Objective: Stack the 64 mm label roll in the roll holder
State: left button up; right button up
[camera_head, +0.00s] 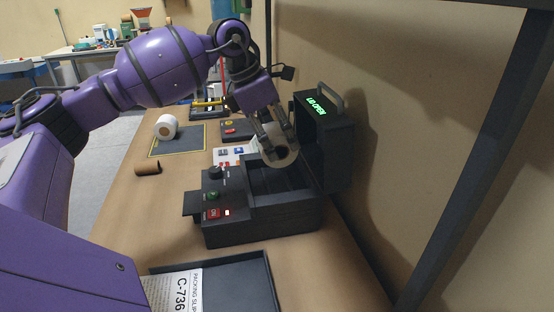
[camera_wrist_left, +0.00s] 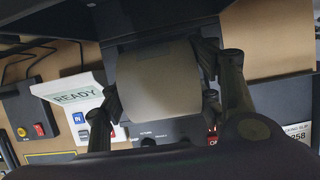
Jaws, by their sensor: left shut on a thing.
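A beige label roll (camera_head: 291,160) with a dark core hole is in my left gripper (camera_head: 278,137). The gripper's two fingers are shut on the roll. The roll is over the open bay of a dark label printer (camera_head: 262,226); I cannot tell whether it touches the holder inside. The printer's lid (camera_head: 326,142) stands raised and reads "LID OPEN" in green. In the left wrist view the roll (camera_wrist_left: 158,80) fills the middle, between the fingers, and hides much of the bay. My right gripper is not in view.
A white roll (camera_head: 166,127) rests on a yellow-edged mat (camera_head: 168,151), with a brown cardboard core (camera_head: 148,168) nearby. A dark tray (camera_head: 258,277) with a packing slip is in front. The printer has red and green buttons. The wall is close on the right.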

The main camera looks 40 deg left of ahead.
aim_at(277, 162)
pick_arm(q)
notch_tip(277, 162, down, 5)
jog(key=shift+s+a+f+p, duration=0.1)
jog(key=shift+s+f+p, duration=0.05)
jog(key=shift+p, duration=0.2)
jog(key=shift+w+f, duration=0.2)
jog(key=shift+f, duration=0.45)
jog(key=shift+f, duration=0.35)
jog(key=o, duration=1.6)
jog(key=shift+r, duration=0.1)
